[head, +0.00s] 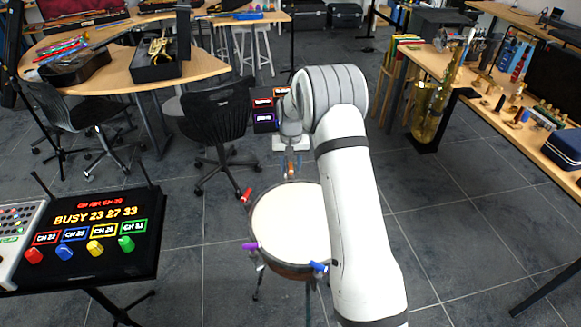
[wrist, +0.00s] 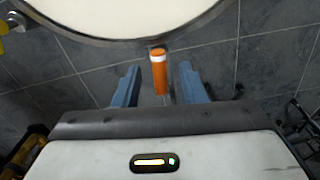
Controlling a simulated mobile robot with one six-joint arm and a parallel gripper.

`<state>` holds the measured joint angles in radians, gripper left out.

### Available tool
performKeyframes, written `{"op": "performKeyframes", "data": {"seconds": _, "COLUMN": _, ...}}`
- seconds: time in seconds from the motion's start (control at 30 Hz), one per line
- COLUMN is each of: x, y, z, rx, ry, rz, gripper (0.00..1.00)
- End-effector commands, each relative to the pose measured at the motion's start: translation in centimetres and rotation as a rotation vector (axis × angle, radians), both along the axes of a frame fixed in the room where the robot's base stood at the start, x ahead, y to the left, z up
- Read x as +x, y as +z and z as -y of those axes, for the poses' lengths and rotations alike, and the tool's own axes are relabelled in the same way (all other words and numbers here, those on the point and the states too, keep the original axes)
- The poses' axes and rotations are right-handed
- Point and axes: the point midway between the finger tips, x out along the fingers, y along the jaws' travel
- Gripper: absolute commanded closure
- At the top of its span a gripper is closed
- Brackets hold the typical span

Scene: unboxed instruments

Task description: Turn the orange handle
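The orange handle (wrist: 159,76) stands out from the rim of a round drum with a pale top (wrist: 120,12). In the wrist view it lies between the two blue-grey fingers of my gripper (wrist: 160,67). The fingers are open, with a gap on each side of the handle. In the head view my gripper (head: 291,160) is at the far edge of the drum (head: 285,222), and a small bit of the orange handle (head: 291,170) shows there. My arm hides the right part of the drum.
The drum also carries a red handle (head: 246,195), a purple handle (head: 250,246) and a blue handle (head: 318,266). A black chair (head: 215,115) stands behind at the left. A control panel (head: 90,235) is at the front left. Floor is clear at the right.

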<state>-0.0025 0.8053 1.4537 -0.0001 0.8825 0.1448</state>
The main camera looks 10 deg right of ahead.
Motion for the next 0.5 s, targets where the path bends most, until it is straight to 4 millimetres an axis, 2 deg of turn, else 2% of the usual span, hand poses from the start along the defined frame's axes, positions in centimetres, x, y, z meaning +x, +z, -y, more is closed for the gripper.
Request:
{"op": "performKeyframes", "data": {"seconds": 0.3, "x": 0.1, "y": 5.3, "z": 0.0, "rx": 0.000, "ry": 0.000, "rz": 0.003, "gripper": 0.62}}
{"op": "performKeyframes", "data": {"seconds": 0.5, "x": 0.0, "y": 6.7, "z": 0.0, "rx": 0.000, "ry": 0.000, "rz": 0.000, "gripper": 0.62}}
